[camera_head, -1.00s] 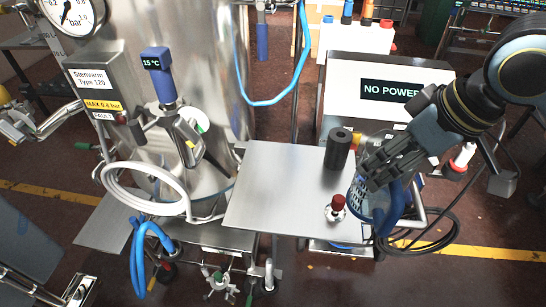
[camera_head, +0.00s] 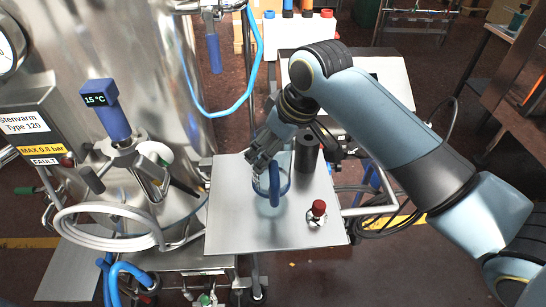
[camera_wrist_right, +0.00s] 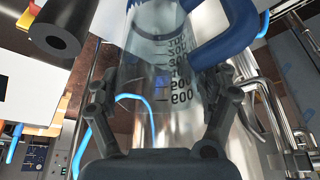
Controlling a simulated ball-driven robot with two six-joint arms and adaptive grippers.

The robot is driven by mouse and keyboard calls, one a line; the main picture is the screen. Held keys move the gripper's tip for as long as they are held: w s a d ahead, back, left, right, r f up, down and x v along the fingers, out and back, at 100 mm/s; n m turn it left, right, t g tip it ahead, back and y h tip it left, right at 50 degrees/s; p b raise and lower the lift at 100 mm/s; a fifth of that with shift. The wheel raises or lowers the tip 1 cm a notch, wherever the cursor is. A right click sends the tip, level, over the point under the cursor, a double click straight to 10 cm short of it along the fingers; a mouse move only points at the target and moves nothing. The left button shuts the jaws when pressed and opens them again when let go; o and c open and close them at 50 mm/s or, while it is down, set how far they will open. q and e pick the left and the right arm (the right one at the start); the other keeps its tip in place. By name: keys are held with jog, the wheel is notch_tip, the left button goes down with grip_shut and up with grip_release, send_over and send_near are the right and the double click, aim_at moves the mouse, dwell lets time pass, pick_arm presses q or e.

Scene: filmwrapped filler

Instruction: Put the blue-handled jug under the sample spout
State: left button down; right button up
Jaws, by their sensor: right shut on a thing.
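My right gripper (camera_head: 263,158) is shut on the jug's body from behind. In the right wrist view the jug's graduated wall (camera_wrist_right: 165,75) is between the two fingers (camera_wrist_right: 160,95), and the blue handle (camera_wrist_right: 225,42) is at the top. I cannot tell whether the jug's base touches the shelf. A valve with a lever (camera_head: 150,170) is on the tank to the left; I cannot make out the sample spout's mouth. My left gripper is out of view.
The steel shelf (camera_head: 228,225) is bare on its left and front. A black cylinder (camera_head: 308,152) stands close right of the jug, and a red-capped bottle (camera_head: 317,212) in front right. A white hose coil (camera_head: 75,222) and the steel tank (camera_head: 150,60) are left.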

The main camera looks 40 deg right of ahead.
notch_tip(320, 180, down, 4)
jog(key=shift+r+p, duration=0.2)
jog(key=shift+p, duration=0.15)
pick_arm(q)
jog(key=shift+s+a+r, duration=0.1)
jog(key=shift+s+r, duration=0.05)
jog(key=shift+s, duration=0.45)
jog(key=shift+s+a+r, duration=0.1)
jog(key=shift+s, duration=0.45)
pick_arm(e)
jog(key=shift+f, duration=0.2)
jog(key=o, duration=1.2)
jog(key=shift+o, duration=1.2)
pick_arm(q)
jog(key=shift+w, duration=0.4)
pick_arm(e)
jog(key=shift+o, duration=0.2)
